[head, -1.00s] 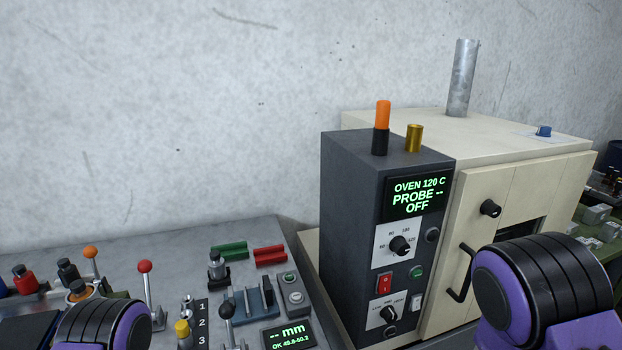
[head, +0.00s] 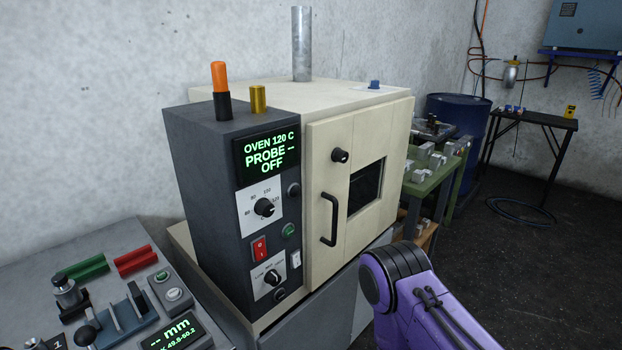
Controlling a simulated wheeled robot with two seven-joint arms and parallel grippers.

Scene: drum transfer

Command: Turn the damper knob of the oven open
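The oven (head: 320,135) is a cream box with a dark grey control panel (head: 205,170) on its left. Its display reads "OVEN 120 C PROBE -- OFF". The panel has an upper black knob (head: 264,207) on a temperature scale and a lower black knob (head: 272,277) on a white plate with small lettering I cannot read. A black knob (head: 340,156) is on the door, and a small blue knob (head: 375,84) is on the oven top. I cannot tell which is the damper knob. Neither gripper is in view; only my purple right arm shows at the lower right.
The oven door has a black handle (head: 329,220) and a dark window. A metal flue (head: 301,45) rises from the top. A grey bench (head: 90,255) with levers is at the left. A green table (head: 432,183) and a blue drum (head: 466,115) stand at the right.

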